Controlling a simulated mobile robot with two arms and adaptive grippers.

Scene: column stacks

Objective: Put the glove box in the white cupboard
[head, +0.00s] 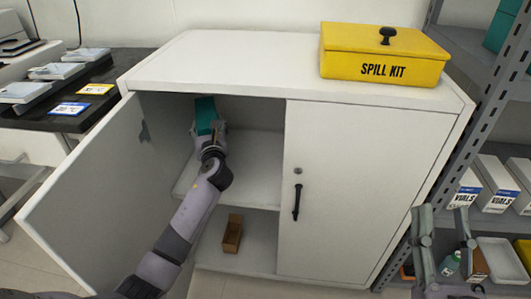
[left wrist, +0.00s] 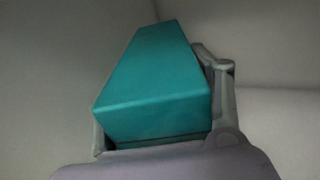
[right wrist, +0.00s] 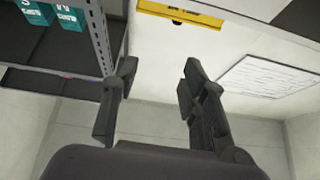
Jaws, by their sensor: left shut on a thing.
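The white cupboard (head: 367,190) has its left door (head: 85,205) swung open and its right door shut. The glove box is a teal box (head: 205,115), inside the upper compartment behind the open door. My left gripper (head: 212,138) reaches in and is shut on it. In the left wrist view the glove box (left wrist: 155,85) lies between the fingers, near pale inner walls. It shows above the middle shelf (head: 250,165); I cannot tell whether it touches anything there. My right gripper (head: 443,213) is open and empty outside, right of the cupboard; its spread fingers show in the right wrist view (right wrist: 155,85).
A yellow spill kit (head: 385,55) sits on the cupboard top. A small brown box (head: 232,233) stands in the lower compartment. A grey shelving rack with vials boxes (head: 495,185) is close on the right. A dark bench (head: 60,115) stands at left.

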